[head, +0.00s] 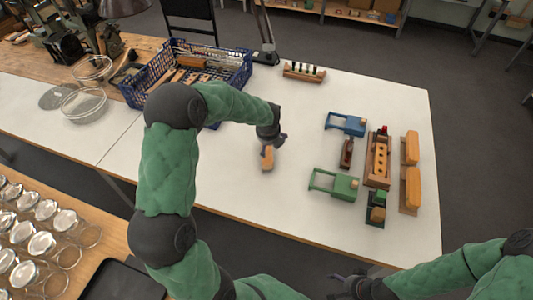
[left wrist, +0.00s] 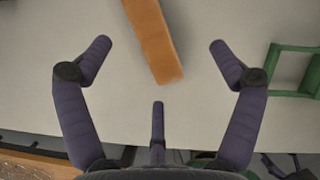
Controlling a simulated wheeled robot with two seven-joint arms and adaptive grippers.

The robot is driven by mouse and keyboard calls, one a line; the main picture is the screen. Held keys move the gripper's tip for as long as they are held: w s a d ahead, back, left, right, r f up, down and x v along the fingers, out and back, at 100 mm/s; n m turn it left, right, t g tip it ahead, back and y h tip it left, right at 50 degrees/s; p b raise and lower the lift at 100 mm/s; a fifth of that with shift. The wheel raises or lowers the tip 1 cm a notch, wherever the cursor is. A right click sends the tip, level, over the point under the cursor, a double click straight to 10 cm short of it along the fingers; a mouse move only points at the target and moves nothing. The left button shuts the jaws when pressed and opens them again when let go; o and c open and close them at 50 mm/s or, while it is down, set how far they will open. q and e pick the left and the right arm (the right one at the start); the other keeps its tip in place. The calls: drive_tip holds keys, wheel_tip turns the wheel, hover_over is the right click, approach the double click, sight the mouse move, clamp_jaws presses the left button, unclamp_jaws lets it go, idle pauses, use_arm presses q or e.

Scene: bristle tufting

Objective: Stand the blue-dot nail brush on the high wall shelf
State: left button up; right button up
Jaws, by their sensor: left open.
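A small orange-brown wooden block (head: 267,160), perhaps a nail brush, lies on the white table just below my left gripper (head: 271,140). No blue dot shows on it. In the left wrist view the block (left wrist: 153,40) lies between the spread fingers of my left gripper (left wrist: 158,50), slightly tilted, its near end ahead of the palm. The fingers are open and do not visibly touch it. My right gripper (head: 345,287) is at the bottom edge, away from the block; its finger state is unclear. I cannot make out a high wall shelf.
A blue crate (head: 235,88) with brushes stands behind my left arm. To the right are a green machine (head: 342,186), a blue machine (head: 347,124), a wooden block with holes (head: 378,160) and orange-topped pieces (head: 411,188). Glass jars (head: 40,243) stand at lower left.

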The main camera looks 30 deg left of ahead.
use_arm(q)
drive_tip(key=shift+s+a+m+y, duration=0.1)
drive_tip(key=shift+a+m+y, duration=0.2)
drive_tip(key=shift+a+m, duration=0.3)
drive_tip(key=shift+a+f, duration=0.2)
drive_tip(key=b+x, duration=0.2)
drive_tip(key=x, duration=0.4)
drive_tip(key=b+x, duration=0.1)
drive_tip(key=x, duration=0.1)
drive_tip(key=b+x, duration=0.1)
drive_tip(key=shift+s+f, duration=0.2)
drive_tip(key=shift+f, duration=0.2)
drive_tip(key=shift+w+a+f, duration=0.15)
drive_tip(key=shift+f, duration=0.15)
drive_tip(key=shift+r, duration=0.1)
drive_tip(key=shift+c, duration=0.5)
drive_tip(key=c, duration=1.4)
drive_tip(key=shift+c, duration=0.2)
drive_tip(key=shift+r, duration=0.1)
